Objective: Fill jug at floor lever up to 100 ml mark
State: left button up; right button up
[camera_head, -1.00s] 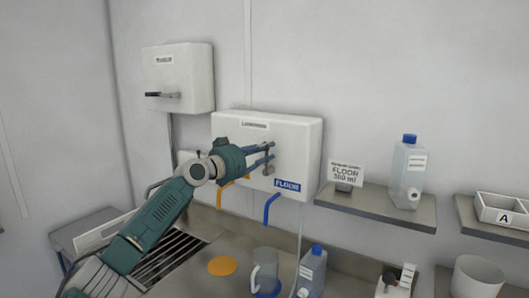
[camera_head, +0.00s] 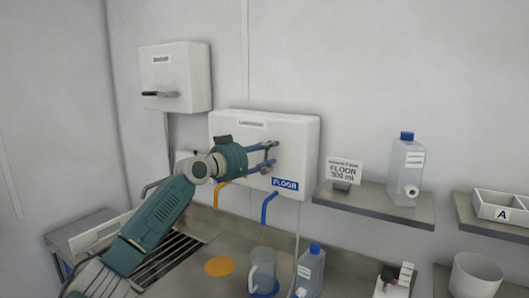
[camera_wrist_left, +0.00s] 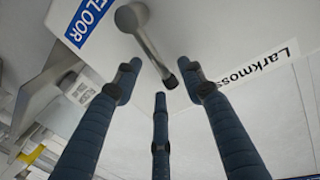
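The white dispenser box (camera_head: 225,127) on the wall carries a blue FLOOR label (camera_head: 285,184). Its grey metal lever (camera_wrist_left: 147,40) shows in the left wrist view, its free end between my fingertips. My left gripper (camera_head: 268,155) is at the box front, around the lever; in the left wrist view its three blue fingers (camera_wrist_left: 160,75) are spread, with no clear grip on the lever. The clear jug (camera_head: 262,270) stands below on a blue disc (camera_head: 265,290), under the blue spout (camera_head: 268,206). Its marks and fill level are too small to read. My right gripper is out of view.
An orange spout (camera_head: 218,192) hangs left of the blue one, above an orange disc (camera_head: 220,266). A blue-capped bottle (camera_head: 309,272) stands close right of the jug. A shelf (camera_head: 375,203) holds another bottle (camera_head: 406,170) and a FLOOR 500 ml sign (camera_head: 344,171).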

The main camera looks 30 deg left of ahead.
pick_arm(q)
jog(key=shift+r, duration=0.1)
jog(key=shift+s+a, duration=0.2)
jog(key=shift+s, duration=0.1)
jog(key=v, duration=1.1)
jog(key=shift+s, duration=0.2)
jog(key=shift+d, duration=0.1)
jog(key=shift+c, duration=0.5)
